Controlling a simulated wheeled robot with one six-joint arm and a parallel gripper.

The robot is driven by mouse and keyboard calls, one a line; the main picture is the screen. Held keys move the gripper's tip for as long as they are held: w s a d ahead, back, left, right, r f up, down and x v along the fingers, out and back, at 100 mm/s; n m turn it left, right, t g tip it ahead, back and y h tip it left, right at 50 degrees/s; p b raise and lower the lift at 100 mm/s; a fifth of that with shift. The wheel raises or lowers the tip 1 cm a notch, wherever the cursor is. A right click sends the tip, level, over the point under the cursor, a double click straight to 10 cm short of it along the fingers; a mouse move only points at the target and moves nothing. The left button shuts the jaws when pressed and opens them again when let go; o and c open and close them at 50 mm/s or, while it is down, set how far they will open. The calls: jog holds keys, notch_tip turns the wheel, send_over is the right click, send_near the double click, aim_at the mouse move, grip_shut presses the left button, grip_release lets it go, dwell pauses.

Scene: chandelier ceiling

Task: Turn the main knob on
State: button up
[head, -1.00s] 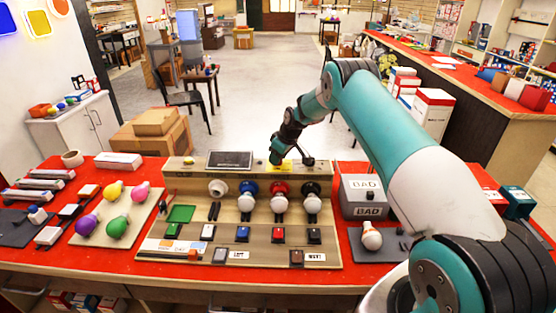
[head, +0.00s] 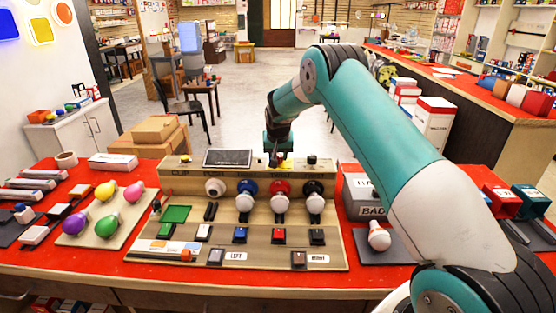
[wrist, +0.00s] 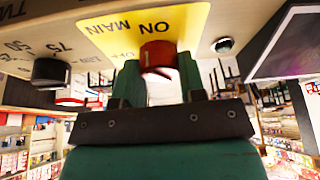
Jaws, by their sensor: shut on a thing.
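The main knob (wrist: 158,54) is red and sits on a yellow plate (wrist: 105,28) lettered MAIN and ON, which appears upside down in the wrist view. My gripper (wrist: 157,75) has a green finger on each side of the knob and is shut on it. In the head view my gripper (head: 279,158) is at the top back of the beige control panel (head: 150,258), and the arm hides the knob there. I cannot tell exactly which mark the knob points to.
A black dial (wrist: 50,73) with numbers sits beside the knob, and a small dark dome (wrist: 224,45) on the other side. A dark screen (head: 228,158) is left of my gripper. Bulbs in coloured sockets and several switches stand on the panel's front.

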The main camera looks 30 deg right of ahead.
jog(key=m+g+h+b, duration=0.1)
jog(key=m, duration=0.4)
jog(key=shift+m+g+b, duration=0.3)
dwell(0.4)
jog(key=o, duration=0.9)
jog(key=shift+h, duration=0.4)
jog(key=b+v, duration=0.2)
jog(key=v, duration=1.5)
jog(key=shift+r, duration=0.25)
